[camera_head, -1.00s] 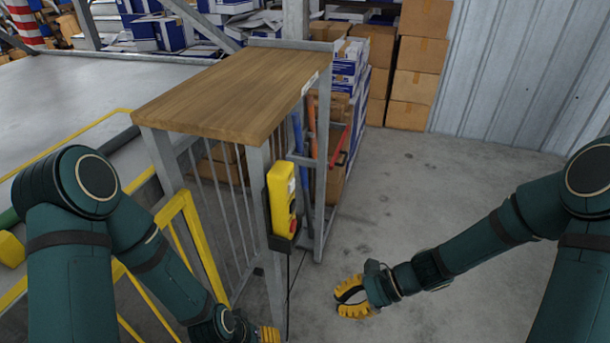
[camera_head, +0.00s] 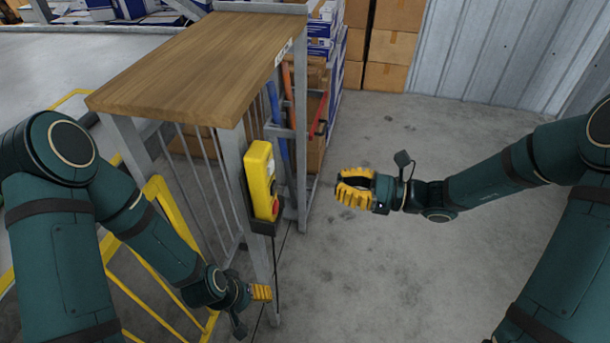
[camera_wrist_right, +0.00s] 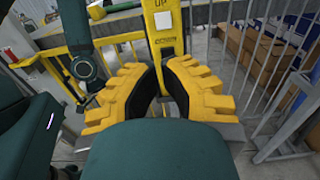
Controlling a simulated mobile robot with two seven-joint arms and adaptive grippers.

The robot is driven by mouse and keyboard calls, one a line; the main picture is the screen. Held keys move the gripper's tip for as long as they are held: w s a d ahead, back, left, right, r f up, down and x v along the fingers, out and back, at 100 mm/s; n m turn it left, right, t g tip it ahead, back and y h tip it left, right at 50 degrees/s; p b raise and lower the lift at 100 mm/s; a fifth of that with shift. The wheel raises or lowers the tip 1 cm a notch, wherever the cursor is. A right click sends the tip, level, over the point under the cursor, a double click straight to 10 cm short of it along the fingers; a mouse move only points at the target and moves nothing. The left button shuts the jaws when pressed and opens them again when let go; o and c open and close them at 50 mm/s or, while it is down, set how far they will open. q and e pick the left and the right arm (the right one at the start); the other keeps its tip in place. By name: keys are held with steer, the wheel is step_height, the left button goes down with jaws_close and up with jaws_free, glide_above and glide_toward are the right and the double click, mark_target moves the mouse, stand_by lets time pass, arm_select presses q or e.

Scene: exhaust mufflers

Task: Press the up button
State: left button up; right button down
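A yellow control box (camera_head: 262,180) with a red button low on its face hangs on the front post of a grey metal stand.
The stand carries a wooden top (camera_head: 200,65). A yellow railing (camera_head: 180,225) stands at the left, close to my left arm. Cardboard boxes (camera_head: 390,45) are stacked at the back by a corrugated wall (camera_head: 500,50). The concrete floor (camera_head: 420,130) at the right is clear.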

mark_target(271, 168)
steer(key=x, duration=1.3)
steer(key=shift+a, duration=0.25)
